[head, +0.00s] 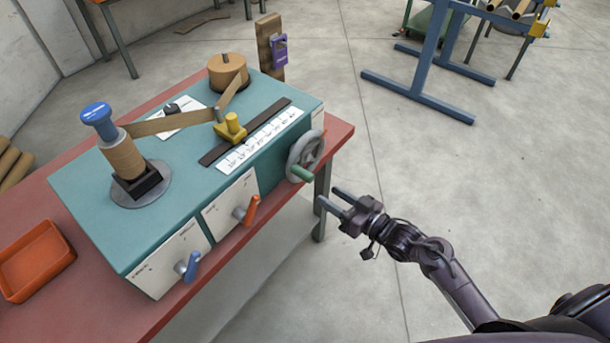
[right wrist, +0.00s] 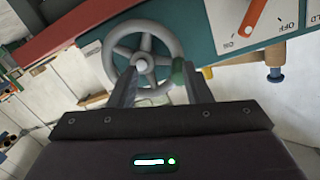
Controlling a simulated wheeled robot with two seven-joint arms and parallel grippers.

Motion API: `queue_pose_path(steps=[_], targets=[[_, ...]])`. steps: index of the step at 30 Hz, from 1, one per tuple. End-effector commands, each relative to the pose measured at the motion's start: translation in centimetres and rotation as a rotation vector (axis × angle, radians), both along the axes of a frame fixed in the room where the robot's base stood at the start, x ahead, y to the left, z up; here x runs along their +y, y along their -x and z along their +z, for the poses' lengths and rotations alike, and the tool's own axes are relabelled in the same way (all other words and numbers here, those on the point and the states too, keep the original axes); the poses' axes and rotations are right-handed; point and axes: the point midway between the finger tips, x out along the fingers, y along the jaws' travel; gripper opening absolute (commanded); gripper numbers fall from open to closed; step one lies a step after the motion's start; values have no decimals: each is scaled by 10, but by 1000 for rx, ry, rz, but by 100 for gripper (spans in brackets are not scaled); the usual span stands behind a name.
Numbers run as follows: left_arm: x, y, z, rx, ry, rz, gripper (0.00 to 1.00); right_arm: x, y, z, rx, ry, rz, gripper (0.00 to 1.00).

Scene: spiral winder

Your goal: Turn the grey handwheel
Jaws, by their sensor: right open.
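The grey handwheel (head: 305,155) is on the right end of the teal winder (head: 252,155). It has several spokes, a pale hub and a green handle (head: 302,174) on its rim, toward the lower side in the head view. In the right wrist view the handwheel (right wrist: 143,45) faces me, with the green handle (right wrist: 179,72) at its right. My right gripper (head: 333,197) is open and empty, just right of and below the wheel in the head view. In the right wrist view its fingers (right wrist: 155,85) point at the wheel, the right finger near the handle. My left gripper is not in view.
The winder stands on a red table (head: 338,140). Its front has an orange lever (head: 252,209) and a blue lever (head: 190,267). An orange tray (head: 36,262) lies at the left. The floor right of the table is clear around my arm; a blue stand (head: 427,60) is farther back.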

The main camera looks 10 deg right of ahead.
Motion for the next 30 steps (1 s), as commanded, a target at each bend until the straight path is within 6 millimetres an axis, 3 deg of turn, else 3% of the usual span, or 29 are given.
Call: queue_pose_path(steps=[1,3,6,18,30], targets=[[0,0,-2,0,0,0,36,5,0,18,-32,-18,28,44],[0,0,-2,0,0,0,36,10,0,33,-58,-36,52,44],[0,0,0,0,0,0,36,16,-5,41,-68,-46,62,44],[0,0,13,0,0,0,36,52,-52,41,-67,-45,59,44],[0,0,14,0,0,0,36,59,-61,39,-65,-41,58,44]])
